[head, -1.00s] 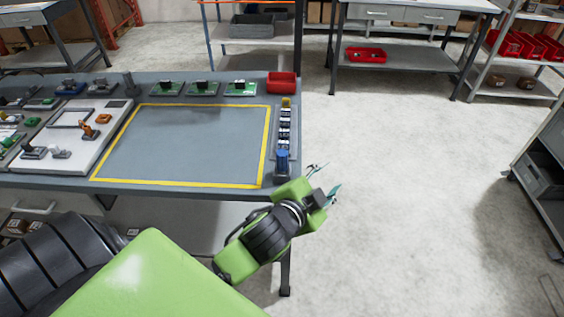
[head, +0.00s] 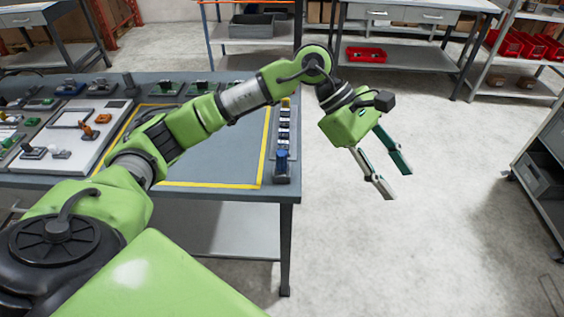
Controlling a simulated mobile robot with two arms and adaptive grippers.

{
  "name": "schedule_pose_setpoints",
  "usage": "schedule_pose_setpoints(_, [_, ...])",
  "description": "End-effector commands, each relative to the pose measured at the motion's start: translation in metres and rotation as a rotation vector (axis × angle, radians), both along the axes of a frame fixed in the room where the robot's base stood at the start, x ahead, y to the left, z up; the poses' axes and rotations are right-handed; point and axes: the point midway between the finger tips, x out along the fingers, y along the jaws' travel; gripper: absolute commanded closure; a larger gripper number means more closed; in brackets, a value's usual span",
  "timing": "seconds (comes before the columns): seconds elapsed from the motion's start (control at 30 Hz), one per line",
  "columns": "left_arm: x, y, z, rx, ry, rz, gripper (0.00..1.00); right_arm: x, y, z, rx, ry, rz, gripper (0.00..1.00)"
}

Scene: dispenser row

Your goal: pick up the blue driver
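The blue driver (head: 282,160) stands upright at the near end of a narrow row of holders (head: 283,135) along the right edge of the workbench. Only its blue upper part shows clearly. My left gripper (head: 398,181) is to the right of the bench, over the open floor and apart from the driver. Its two fingers point down and to the right, spread apart with nothing between them. My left arm reaches across above the bench. My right gripper is not in view.
The workbench (head: 215,178) has a yellow-outlined area, largely empty where visible. A light panel (head: 70,150) with small parts lies at left, with several green boards (head: 202,88) along the back. The floor (head: 430,240) to the right is clear. My arm hides part of the bench's back.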

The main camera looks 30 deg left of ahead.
Motion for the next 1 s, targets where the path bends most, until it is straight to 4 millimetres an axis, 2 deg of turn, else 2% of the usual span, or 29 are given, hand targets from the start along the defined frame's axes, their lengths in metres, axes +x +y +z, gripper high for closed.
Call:
schedule_pose_setpoints(0.03, [0.011, 0.038, -0.004, 0.143, -0.041, -0.013, 0.60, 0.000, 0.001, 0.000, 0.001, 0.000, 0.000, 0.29])
schedule_pose_setpoints(0.1, [0.020, 0.091, -0.008, 0.330, -0.065, -0.030, 0.60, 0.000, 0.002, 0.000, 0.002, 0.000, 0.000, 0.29])
schedule_pose_setpoints(0.2, [0.024, 0.160, -0.002, 0.549, -0.063, -0.038, 0.60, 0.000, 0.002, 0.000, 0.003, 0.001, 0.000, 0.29])
schedule_pose_setpoints(0.3, [0.021, 0.213, 0.011, 0.705, -0.038, -0.035, 0.60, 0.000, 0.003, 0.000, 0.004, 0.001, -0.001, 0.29])
schedule_pose_setpoints(0.4, [0.017, 0.246, 0.021, 0.797, -0.011, -0.029, 0.60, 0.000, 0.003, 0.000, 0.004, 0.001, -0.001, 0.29])
schedule_pose_setpoints(0.5, [0.013, 0.261, 0.024, 0.839, 0.008, -0.029, 0.60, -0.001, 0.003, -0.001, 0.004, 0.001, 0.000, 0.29])
schedule_pose_setpoints(0.57, [0.012, 0.264, 0.019, 0.848, 0.012, -0.029, 0.60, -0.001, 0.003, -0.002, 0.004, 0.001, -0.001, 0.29])
schedule_pose_setpoints(0.73, [0.011, 0.263, -0.006, 0.847, 0.016, -0.031, 0.60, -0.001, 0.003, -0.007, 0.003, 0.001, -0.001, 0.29])
schedule_pose_setpoints(1.0, [0.012, 0.263, -0.050, 0.846, 0.014, -0.028, 0.60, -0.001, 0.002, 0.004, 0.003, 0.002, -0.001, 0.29])
